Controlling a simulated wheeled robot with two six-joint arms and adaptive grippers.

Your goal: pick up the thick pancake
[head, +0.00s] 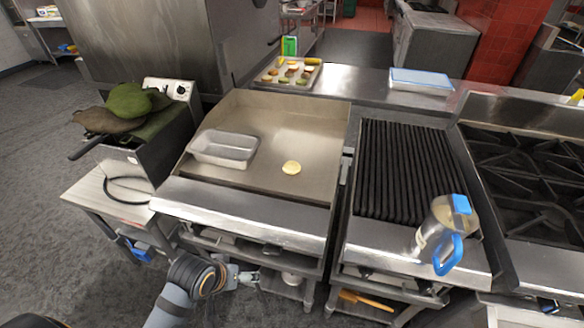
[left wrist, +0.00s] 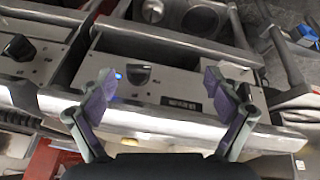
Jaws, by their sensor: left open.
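The thick pancake (head: 291,168) is a small pale yellow round lying on the flat griddle (head: 300,125) in the head view, right of the griddle's middle. My left gripper (head: 246,278) is in front of the griddle and below its front edge, well apart from the pancake. In the left wrist view my left gripper (left wrist: 158,80) is open and empty, with its two fingers spread in front of a control panel with black knobs. My right gripper is not in view.
A metal pan (head: 224,148) sits on the griddle left of the pancake. A ribbed grill (head: 410,165) with a blue-handled jug (head: 445,225) is at the right. A tray of food pieces (head: 287,74) stands behind the griddle. A fryer (head: 150,150) stands left.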

